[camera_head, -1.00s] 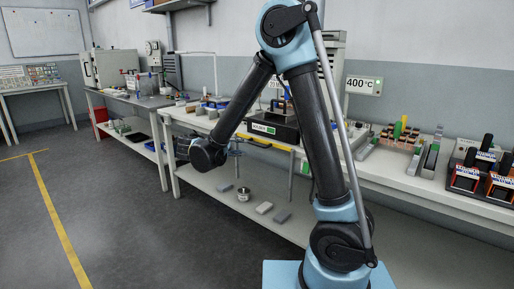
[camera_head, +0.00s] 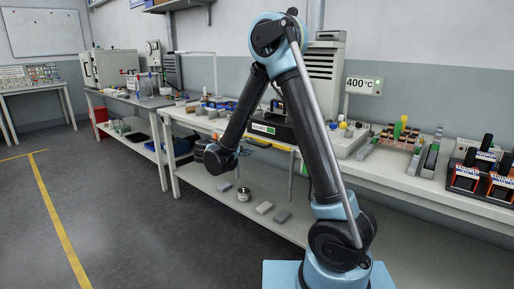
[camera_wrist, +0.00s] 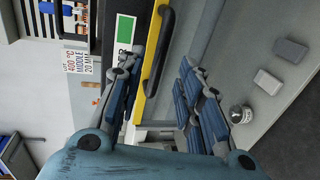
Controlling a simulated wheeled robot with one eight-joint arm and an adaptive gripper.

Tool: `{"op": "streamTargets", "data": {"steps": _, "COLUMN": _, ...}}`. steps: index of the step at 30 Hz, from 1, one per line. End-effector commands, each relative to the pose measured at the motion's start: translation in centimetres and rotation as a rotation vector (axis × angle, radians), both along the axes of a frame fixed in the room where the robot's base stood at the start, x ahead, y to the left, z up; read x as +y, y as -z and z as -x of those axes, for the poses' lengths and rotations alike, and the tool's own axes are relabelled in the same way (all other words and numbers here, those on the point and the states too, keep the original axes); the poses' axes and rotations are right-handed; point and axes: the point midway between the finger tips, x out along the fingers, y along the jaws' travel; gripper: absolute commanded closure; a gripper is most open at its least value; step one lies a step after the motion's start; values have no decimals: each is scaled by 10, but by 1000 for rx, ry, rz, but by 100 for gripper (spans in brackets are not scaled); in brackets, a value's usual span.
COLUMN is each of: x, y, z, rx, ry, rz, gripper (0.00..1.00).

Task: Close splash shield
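The splash shield appears to be the part with the yellow edge (camera_wrist: 140,107) and long black handle (camera_wrist: 158,62) in the wrist view; its clear panel is hard to make out. A short yellow stretch of its edge (camera_head: 257,144) shows at the bench front in the head view. My gripper (camera_wrist: 164,66) is open, its blue-padded fingers on either side of the picture. The handle lies between them, closer to the left finger. I cannot tell whether they touch. In the head view my gripper is mostly hidden by my arm.
A black unit with a green-and-white label (camera_wrist: 124,34) stands beside the yellow edge. Below the bench, the shelf holds a metal tin (camera_head: 243,194) and grey blocks (camera_head: 264,208). The floor at left is clear.

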Motion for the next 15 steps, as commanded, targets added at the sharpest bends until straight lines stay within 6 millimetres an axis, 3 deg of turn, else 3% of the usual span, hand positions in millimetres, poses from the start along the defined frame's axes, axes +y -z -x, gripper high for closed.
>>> {"op": "streamTargets", "data": {"steps": 9, "x": -30, "y": 10, "z": -38, "rx": 0, "ry": 2, "rz": 0, "gripper": 67}}
{"op": "streamTargets", "data": {"steps": 15, "x": -39, "y": 13, "z": -49, "rx": 0, "ry": 1, "rz": 0, "gripper": 67}}
